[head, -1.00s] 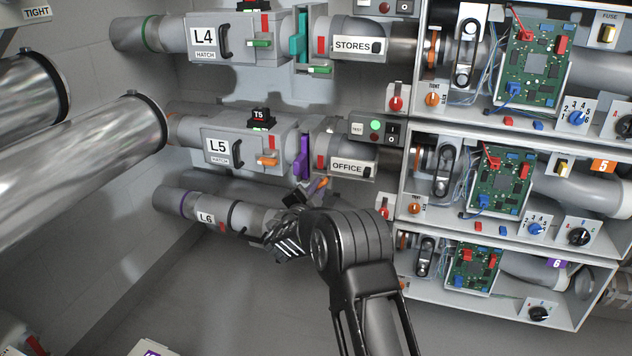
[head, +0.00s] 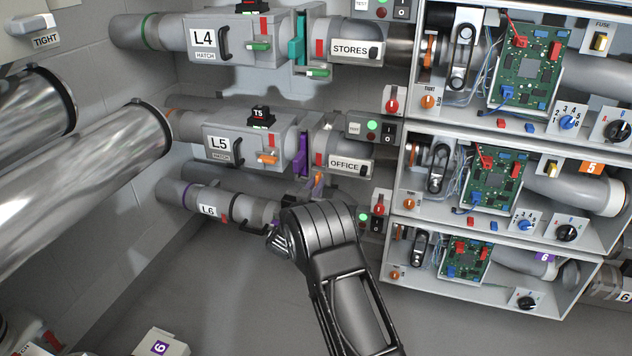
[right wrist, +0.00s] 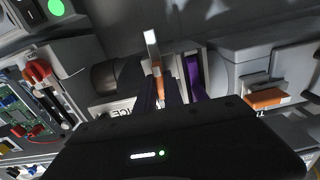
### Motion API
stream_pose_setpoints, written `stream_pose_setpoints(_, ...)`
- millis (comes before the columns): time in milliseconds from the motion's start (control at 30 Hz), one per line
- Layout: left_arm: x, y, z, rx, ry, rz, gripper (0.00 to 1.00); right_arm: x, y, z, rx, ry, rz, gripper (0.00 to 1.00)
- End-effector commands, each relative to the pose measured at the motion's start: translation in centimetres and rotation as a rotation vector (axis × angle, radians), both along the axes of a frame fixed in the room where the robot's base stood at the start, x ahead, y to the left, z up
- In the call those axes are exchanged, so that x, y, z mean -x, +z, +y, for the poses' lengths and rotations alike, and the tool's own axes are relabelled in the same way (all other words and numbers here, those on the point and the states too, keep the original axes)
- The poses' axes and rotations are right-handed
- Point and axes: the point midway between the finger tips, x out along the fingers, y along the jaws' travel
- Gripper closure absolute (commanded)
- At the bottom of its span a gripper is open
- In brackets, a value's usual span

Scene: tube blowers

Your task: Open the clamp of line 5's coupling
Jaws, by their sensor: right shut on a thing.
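Line 5's box, labelled L5 (head: 217,143), is in the middle left of the head view. Its coupling has a purple plate (head: 301,155), also in the right wrist view (right wrist: 193,76), beside the section labelled OFFICE (head: 344,165). An orange clamp lever (head: 319,181) hangs below the coupling. In the right wrist view the lever (right wrist: 158,68) stands between the dark fingers of my right gripper (right wrist: 161,92), which is shut on it. In the head view the fingers are mostly hidden behind my right wrist. My left gripper is not in view.
Line L4 (head: 203,39) runs above and line L6 (head: 208,210) below. A shelf of circuit boards, knobs and switches (head: 395,150) stands to the right. Large shiny pipes (head: 85,185) cross the left. The floor below L6 is clear around my arm.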

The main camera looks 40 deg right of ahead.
Motion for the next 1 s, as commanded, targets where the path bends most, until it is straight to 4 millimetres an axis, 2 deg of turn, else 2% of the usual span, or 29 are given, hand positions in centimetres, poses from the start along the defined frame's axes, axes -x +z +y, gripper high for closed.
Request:
stream_pose_setpoints(567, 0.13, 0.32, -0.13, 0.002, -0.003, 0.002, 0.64, 0.04, -0.09, -0.03, 0.03, 0.0, 0.045, 1.0)
stream_pose_setpoints(600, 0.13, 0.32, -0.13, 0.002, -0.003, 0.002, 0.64, 0.04, -0.09, -0.03, 0.03, 0.0, 0.045, 0.87)
stream_pose_setpoints(800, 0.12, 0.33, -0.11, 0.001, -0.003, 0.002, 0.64, 0.02, -0.06, -0.02, 0.029, 0.0, 0.043, 0.71)
stream_pose_setpoints(867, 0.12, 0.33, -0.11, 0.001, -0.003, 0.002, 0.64, 0.02, -0.04, -0.02, 0.029, 0.0, 0.043, 0.66)
stream_pose_setpoints(1000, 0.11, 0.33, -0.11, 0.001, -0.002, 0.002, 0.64, 0.01, -0.02, -0.01, 0.029, 0.0, 0.042, 0.66)
